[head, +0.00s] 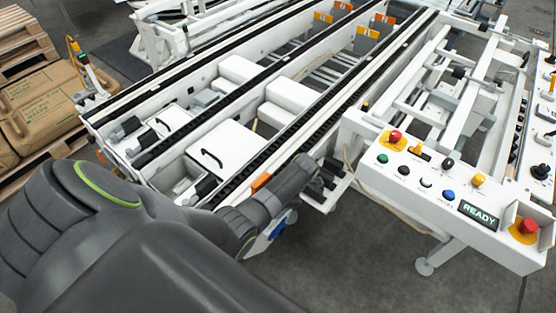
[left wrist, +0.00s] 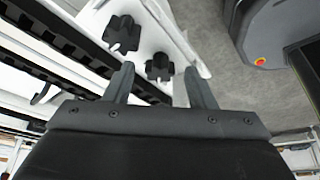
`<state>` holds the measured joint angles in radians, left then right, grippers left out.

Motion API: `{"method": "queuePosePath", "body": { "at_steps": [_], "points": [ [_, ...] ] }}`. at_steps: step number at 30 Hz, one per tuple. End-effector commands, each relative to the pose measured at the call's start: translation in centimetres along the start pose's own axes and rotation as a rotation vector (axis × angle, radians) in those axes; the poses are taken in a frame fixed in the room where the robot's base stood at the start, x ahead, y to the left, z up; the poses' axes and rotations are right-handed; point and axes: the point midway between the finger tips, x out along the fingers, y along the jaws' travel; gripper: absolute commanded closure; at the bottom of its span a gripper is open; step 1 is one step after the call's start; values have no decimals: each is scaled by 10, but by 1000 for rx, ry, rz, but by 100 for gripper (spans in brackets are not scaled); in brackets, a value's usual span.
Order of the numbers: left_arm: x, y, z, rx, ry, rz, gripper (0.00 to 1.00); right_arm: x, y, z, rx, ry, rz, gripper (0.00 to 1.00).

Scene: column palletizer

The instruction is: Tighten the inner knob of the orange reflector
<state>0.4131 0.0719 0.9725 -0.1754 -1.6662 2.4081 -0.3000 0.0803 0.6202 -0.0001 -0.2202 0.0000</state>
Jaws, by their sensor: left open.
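In the left wrist view, two black star-shaped knobs stand on a white bracket (left wrist: 175,25). The farther knob (left wrist: 122,33) is up and left, beyond my fingers. The nearer knob (left wrist: 159,67) appears between the fingertips of my left gripper (left wrist: 158,76). The gripper is open, with visible gaps on both sides of that knob. I cannot tell how far it is from the knob in depth. In the head view, an orange reflector (head: 262,181) sits on the conveyor's near side, just beyond my left arm. My left fingers are hard to make out there. My right gripper is not seen.
A white control panel (head: 455,195) with coloured buttons and a READY display stands at the right. Black conveyor rails (head: 270,150) run away beyond my arm. Stacked brown sacks (head: 45,105) are at the left. Grey floor (head: 370,245) is open below the panel.

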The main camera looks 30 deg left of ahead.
Motion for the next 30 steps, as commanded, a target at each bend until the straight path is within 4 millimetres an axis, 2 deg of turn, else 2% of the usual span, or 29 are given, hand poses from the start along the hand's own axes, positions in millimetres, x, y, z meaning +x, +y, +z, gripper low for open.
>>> {"method": "queuePosePath", "body": {
  "at_steps": [5,6,16,23,30],
  "points": [
    [0,0,0,0,0,0,50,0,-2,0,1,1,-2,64],
    [0,0,0,0,0,0,52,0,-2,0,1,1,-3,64],
    [0,0,0,0,0,0,95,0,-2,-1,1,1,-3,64],
    [-1,0,0,20,0,9,95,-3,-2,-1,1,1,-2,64],
    [-3,-2,-1,127,1,50,95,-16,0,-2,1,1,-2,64]
  ]
}}
